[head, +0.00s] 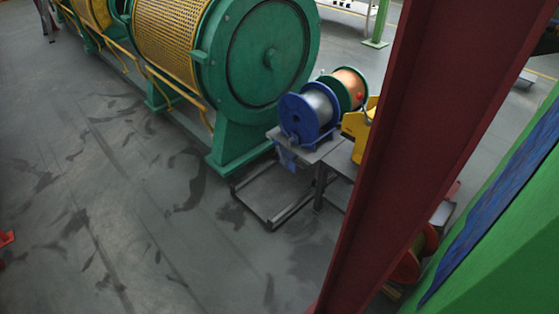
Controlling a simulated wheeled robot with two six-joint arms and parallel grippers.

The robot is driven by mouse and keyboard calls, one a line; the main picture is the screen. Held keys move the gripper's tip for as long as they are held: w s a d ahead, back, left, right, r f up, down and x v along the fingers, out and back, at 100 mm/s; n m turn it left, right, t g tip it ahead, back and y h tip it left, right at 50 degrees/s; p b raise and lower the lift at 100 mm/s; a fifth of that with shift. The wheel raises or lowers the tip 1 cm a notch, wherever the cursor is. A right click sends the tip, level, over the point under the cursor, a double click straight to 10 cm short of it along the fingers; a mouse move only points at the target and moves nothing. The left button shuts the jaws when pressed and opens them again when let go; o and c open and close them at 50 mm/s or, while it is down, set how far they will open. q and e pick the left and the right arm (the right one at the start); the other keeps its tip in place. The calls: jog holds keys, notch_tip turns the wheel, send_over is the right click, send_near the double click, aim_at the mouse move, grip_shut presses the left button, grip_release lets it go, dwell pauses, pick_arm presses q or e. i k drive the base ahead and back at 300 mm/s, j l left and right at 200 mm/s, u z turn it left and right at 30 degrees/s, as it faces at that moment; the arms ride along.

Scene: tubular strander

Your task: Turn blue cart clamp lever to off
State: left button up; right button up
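A blue-flanged spool of silver wire (318,106) sits on a small grey table (322,150) just right of the big green machine end. Blue parts (287,158) show below it at the table's left edge; I cannot tell whether they belong to the blue cart. I cannot make out the clamp lever or its position at this size. A small red knob-like spot (360,96) shows beside the spools, too small to identify. Neither of my grippers is in view.
The green strander end (265,55) with its yellow mesh drum (165,40) fills the upper middle. A dark red beam (420,130) cuts across the right side and hides part of the table area. A low frame (265,205) stands under the table. Grey floor at left is open.

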aim_at(284, 161)
jog(key=i+j+z, duration=0.1)
jog(key=z, duration=0.35)
jog(key=i+j+z, duration=0.2)
jog(key=z, duration=0.25)
jog(key=i+j+z, duration=0.1)
jog(key=j+z, duration=0.15)
jog(key=z, duration=0.2)
jog(key=i+j+z, duration=0.15)
jog(key=j, duration=0.45)
jog(key=i+j+z, duration=0.15)
jog(key=j, duration=0.5)
jog(key=i+j+z, duration=0.15)
jog(key=j, duration=0.5)
jog(key=i+j+z, duration=0.15)
jog(key=j, duration=0.5)
